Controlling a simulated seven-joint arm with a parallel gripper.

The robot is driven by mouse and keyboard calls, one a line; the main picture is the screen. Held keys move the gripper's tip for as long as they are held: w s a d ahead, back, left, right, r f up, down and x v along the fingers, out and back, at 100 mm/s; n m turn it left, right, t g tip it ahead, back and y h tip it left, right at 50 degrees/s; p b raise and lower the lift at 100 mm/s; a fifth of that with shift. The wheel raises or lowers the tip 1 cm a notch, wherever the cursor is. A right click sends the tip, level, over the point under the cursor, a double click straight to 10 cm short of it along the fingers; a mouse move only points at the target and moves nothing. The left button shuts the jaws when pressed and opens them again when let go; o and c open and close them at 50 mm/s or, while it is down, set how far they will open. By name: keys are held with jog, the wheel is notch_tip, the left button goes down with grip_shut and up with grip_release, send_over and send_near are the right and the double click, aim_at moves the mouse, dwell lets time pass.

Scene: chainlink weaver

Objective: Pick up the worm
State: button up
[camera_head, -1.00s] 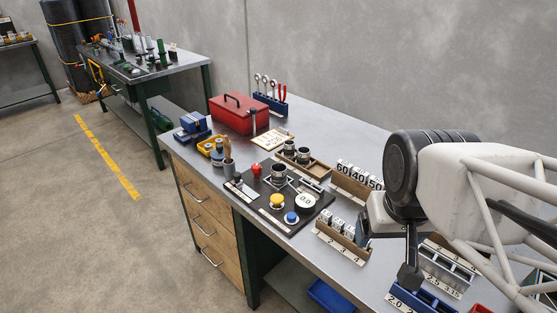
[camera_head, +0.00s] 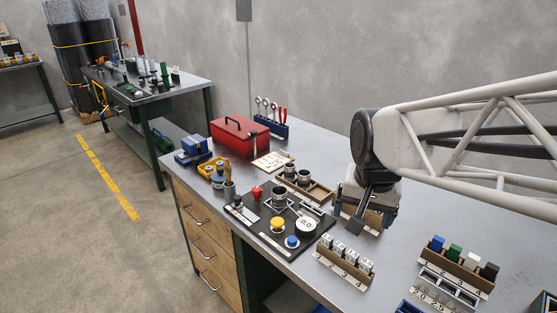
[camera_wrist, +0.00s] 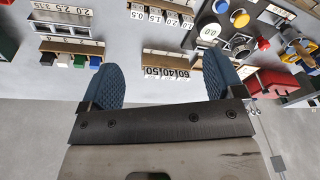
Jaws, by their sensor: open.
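No part is plainly marked as the worm, and I cannot tell which piece it is. My gripper (camera_wrist: 162,80) is open and empty in the wrist view, with a blue textured pad on each side. A rack of tags marked 60, 40 and 50 (camera_wrist: 167,73) shows between the pads in that view, apart from them. In the head view my gripper hangs over the bench's middle and hides most of this rack. A black panel (camera_head: 262,238) left of it carries a yellow button (camera_head: 277,224), a blue button (camera_head: 292,242), a red knob and a 0.0 dial (camera_head: 306,227).
A number-tag rack (camera_head: 345,262) stands at the bench's front. A rack of blue, green, white and black blocks (camera_head: 456,266) stands at the right. A wooden tray with metal cups (camera_head: 304,185) and a red toolbox (camera_head: 239,136) are farther back. Bare bench lies along the wall.

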jog(key=w+a+f+m, duration=0.1)
jog(key=w+a+m, duration=0.2)
jog(key=w, duration=0.8)
jog(key=m+g, duration=0.2)
jog(key=m, duration=0.7)
send_over(279, 196)
jog(key=w, duration=0.3)
notch_tip(279, 196, down, 16)
jog(key=r, duration=0.1)
jog(key=shift+f, duration=0.2)
jog(key=shift+s+f, duration=0.1)
jog(key=shift+f, duration=1.2)
jog(key=shift+d+f, duration=0.1)
jog(key=shift+f, duration=2.55)
